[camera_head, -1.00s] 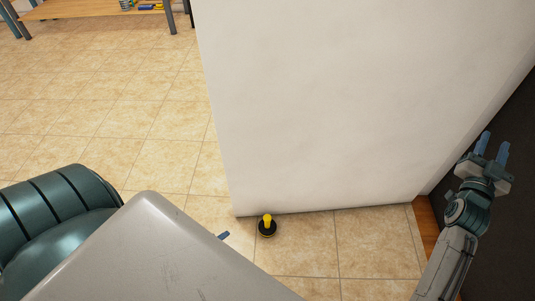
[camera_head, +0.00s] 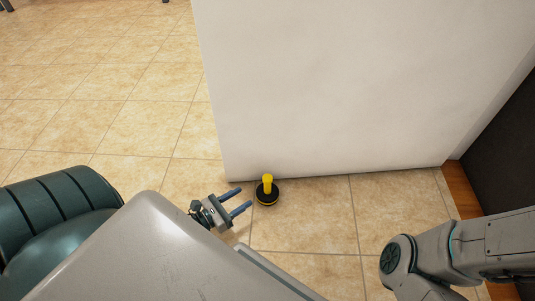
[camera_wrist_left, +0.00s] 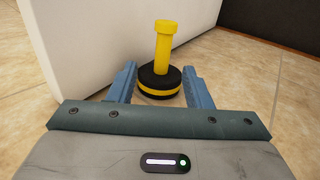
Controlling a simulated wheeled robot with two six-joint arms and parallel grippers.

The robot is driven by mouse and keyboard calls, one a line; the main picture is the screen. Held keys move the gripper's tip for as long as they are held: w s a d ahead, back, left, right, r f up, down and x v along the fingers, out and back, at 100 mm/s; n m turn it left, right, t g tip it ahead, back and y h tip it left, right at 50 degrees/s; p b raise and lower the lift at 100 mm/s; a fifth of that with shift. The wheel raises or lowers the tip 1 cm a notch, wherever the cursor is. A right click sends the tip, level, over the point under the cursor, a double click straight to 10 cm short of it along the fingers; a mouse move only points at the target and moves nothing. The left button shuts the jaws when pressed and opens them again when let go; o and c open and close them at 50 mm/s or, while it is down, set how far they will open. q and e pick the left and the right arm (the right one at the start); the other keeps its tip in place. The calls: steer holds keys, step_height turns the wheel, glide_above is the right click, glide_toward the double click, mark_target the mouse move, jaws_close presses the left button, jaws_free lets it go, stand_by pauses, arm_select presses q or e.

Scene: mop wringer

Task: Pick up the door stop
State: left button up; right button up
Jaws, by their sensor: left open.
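The door stop (camera_head: 267,191) stands upright on the tiled floor near the bottom edge of the white wall. It has a yellow post on a round black base with a yellow band. It also shows in the left wrist view (camera_wrist_left: 160,79), beyond and between my finger tips. My left gripper (camera_head: 241,200) is open, low near the floor just left of the door stop, with its blue fingers pointing at it. In the left wrist view the fingers (camera_wrist_left: 161,86) are spread on either side of its base. My right arm shows at the lower right; its gripper is out of view.
The white wall (camera_head: 350,85) rises right behind the door stop and limits room on that side. A wooden strip (camera_head: 461,188) and a dark panel (camera_head: 508,150) stand at the right. Tiled floor (camera_head: 105,110) lies open to the left.

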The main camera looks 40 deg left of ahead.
mark_target(265, 187)
arm_select(q)
steer(key=b+x, duration=0.3)
steer(key=x, duration=0.2)
steer(key=shift+w+d+f, duration=0.1)
steer(key=shift+w+d, duration=0.15)
steer(key=shift+w, duration=0.1)
steer(key=shift+w+d+f+b, duration=0.1)
steer(key=shift+w+d+b, duration=0.05)
steer(key=shift+w+b, duration=0.15)
steer(key=b+x, duration=0.2)
steer(key=x, duration=0.1)
steer(key=shift+w+d+f, duration=0.1)
steer(key=shift+d+f, duration=0.1)
steer(key=shift+f, duration=0.05)
steer(key=shift+w+d+r, duration=0.1)
steer(key=shift+w+d, duration=0.05)
steer(key=shift+w, duration=0.35)
steer(key=shift+c, duration=0.5)
steer(key=shift+r, duration=0.1)
jaws_close()
